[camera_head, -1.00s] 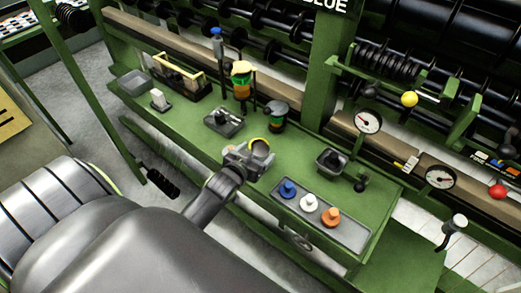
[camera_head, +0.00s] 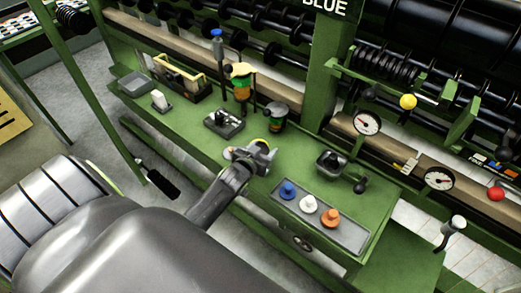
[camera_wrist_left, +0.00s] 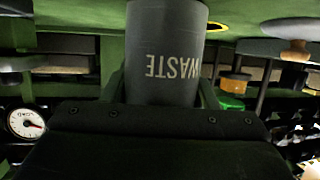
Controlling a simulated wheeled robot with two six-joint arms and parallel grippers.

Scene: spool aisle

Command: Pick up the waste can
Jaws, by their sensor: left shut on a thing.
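The waste can (camera_wrist_left: 165,50) is a dark grey cylinder with pale lettering "WASTE", which reads upside down in the left wrist view. My left gripper (camera_head: 252,156) is shut on it, with a green finger on each side of the can in the wrist view. In the head view the gripper is over the middle of the green bench (camera_head: 185,138) and largely hides the can. A yellow-edged dark round spot (camera_wrist_left: 216,27) shows beside the can. Whether the can's base touches the bench is not clear. My right gripper is not in view.
A grey tray with blue, white and orange cones (camera_head: 310,205) lies to the right. A dark pot-like thing (camera_head: 276,115) stands just behind the gripper, beside a green-and-orange spool (camera_head: 241,77). A small black fixture on a plate (camera_head: 223,122) is to the left.

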